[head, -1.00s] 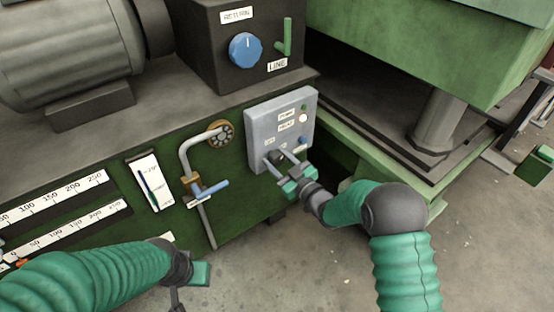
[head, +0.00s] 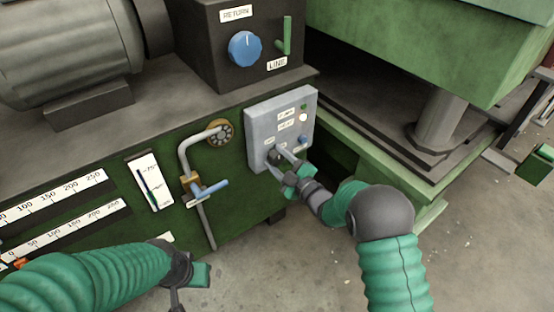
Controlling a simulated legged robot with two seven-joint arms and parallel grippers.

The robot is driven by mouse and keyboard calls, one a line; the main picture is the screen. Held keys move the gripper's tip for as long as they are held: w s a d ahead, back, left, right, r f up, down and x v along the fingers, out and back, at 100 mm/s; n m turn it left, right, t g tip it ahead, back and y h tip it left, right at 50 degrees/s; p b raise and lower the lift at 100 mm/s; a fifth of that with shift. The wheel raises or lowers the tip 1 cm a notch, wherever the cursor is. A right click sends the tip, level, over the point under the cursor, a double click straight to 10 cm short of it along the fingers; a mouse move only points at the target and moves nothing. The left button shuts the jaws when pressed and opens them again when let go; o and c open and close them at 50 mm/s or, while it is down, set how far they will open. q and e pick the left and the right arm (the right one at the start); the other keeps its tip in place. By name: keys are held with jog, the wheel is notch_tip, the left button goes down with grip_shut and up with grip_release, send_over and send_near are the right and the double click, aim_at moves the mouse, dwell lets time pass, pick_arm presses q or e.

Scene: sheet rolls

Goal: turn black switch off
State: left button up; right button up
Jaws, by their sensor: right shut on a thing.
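The black switch (head: 274,154) is low on the left of the grey control panel (head: 262,126), mostly hidden by my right gripper's fingers. My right gripper (head: 276,160) is at the panel, with its fingers closed around the switch. The switch's exact turn cannot be read. My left gripper (head: 176,300) is at the bottom of the head view, low and away from the panel; its fingers are cut off by the frame edge.
On the panel are a white button (head: 303,117), a green one and a blue one (head: 303,139). A pipe with a blue-handled valve (head: 207,192) stands left of the panel. A black box with a blue knob (head: 244,49) and green lever (head: 287,37) sits above.

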jog(key=shift+s+f, duration=0.1)
jog(key=shift+f, duration=0.15)
jog(key=o, duration=1)
jog(key=shift+c, duration=0.2)
jog(key=o, duration=0.4)
jog(key=shift+r, duration=0.1)
jog(key=shift+s+d+r, duration=0.1)
jog(key=p+v, duration=0.6)
jog(key=v, duration=1)
jog(key=shift+s, duration=0.2)
jog(key=shift+d, duration=0.15)
